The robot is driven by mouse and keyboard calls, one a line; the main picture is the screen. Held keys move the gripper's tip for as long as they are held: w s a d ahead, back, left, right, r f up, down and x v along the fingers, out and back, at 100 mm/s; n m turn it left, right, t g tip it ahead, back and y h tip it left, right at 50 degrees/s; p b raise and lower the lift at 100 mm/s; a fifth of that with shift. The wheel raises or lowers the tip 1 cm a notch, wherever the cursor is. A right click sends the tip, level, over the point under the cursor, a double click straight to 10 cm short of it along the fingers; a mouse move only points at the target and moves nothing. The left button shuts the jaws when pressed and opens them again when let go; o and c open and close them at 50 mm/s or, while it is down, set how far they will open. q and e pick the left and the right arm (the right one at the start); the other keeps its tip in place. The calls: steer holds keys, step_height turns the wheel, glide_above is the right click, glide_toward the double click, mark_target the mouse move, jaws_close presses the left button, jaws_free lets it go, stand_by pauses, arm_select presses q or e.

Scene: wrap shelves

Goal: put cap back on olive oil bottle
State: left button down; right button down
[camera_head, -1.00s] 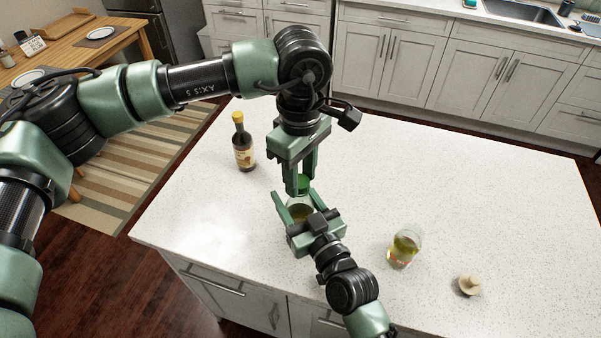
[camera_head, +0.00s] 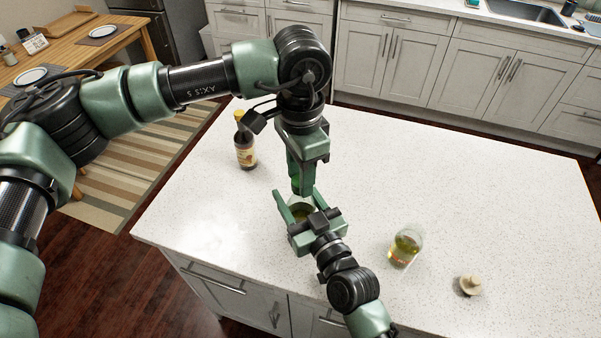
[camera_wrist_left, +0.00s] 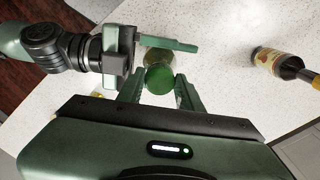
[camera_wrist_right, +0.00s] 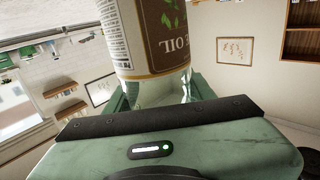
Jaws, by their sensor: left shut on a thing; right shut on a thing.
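The olive oil bottle (camera_head: 301,211) stands near the island's front edge, mostly hidden by my grippers. My right gripper (camera_head: 296,204) is shut on it from the front; its "OIL" label (camera_wrist_right: 165,30) fills the top of the right wrist view. My left gripper (camera_head: 299,188) points down over the bottle and is shut on the green cap (camera_wrist_left: 159,78). In the left wrist view the cap lies between the fingertips, in line with the bottle (camera_wrist_left: 158,57). I cannot tell whether the cap sits on the neck or just above it.
A dark bottle with a yellow cap (camera_head: 245,152) stands left of my grippers. A glass jar of yellow-green contents (camera_head: 404,248) and a small beige item (camera_head: 469,285) are to the right. The white countertop (camera_head: 440,180) is clear at the back right.

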arm_select(q)
steer(key=shift+w, duration=0.1)
steer(key=c, duration=0.9)
jaws_free()
steer(key=shift+c, duration=0.2)
steer(key=shift+r, duration=0.1)
steer(key=shift+r, duration=2.2)
steer(key=shift+c, duration=0.4)
